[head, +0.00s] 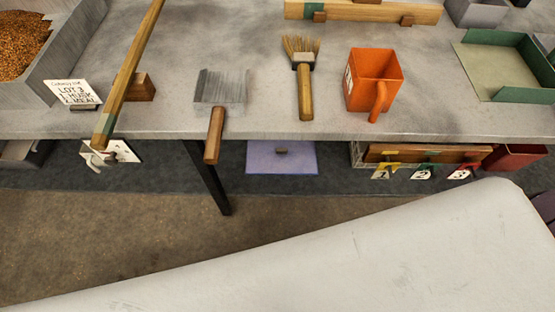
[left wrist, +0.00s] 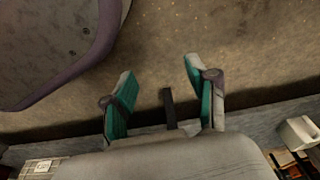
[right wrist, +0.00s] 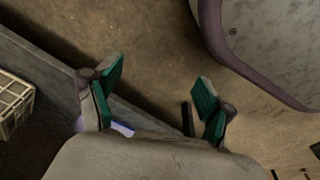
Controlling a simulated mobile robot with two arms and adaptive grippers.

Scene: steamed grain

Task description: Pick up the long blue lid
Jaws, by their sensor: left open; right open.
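A flat periwinkle-blue panel with a small dark knob, which looks like the blue lid (head: 265,160), lies below the table's front edge in the head view. Its far part is hidden by the tabletop, so its full length cannot be told. A small pale blue patch (right wrist: 122,129) beside a finger in the right wrist view may be the same panel. My left gripper (left wrist: 157,70) is open and empty, over brown floor. My right gripper (right wrist: 157,74) is open and empty, also over the floor. Neither gripper shows in the head view.
The grey table (head: 240,125) holds a scraper (head: 215,135), a brush (head: 304,90), an orange jug (head: 372,75), a wooden pole (head: 130,70), a grain bin (head: 62,50) and a green tray (head: 495,92). A table leg (head: 208,180) stands left of the panel; numbered tags (head: 422,171) hang to its right.

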